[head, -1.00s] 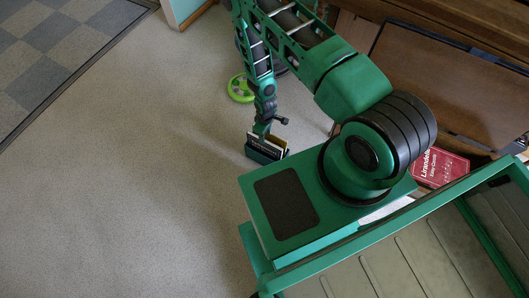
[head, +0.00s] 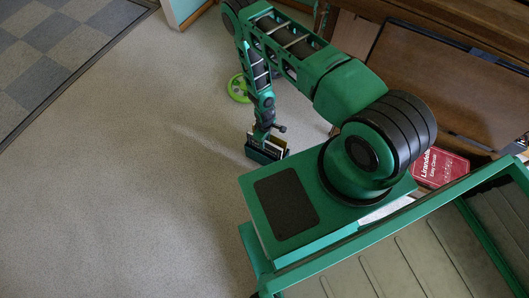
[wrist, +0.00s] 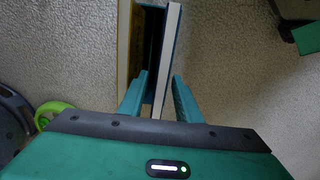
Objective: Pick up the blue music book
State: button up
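In the wrist view, the blue book (wrist: 166,60) stands on edge, its pale page edges and thin blue cover facing the camera. My gripper (wrist: 161,76) is open, one finger on each side of the book's near end. The left finger is in the dark gap between it and a yellow-covered book (wrist: 125,45); whether either finger touches is unclear. In the head view, my gripper (head: 262,132) is down at the small dark green book holder (head: 262,154) on the floor, which holds several upright books. The blue cover cannot be picked out there.
A bright green round object (head: 239,88) lies on the floor beyond the holder. The wooden piano (head: 440,70) stands at the right. A red book (head: 441,167) is beside my base. Open carpet (head: 120,190) lies to the left.

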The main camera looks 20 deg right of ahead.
grip_shut()
dwell(1.2)
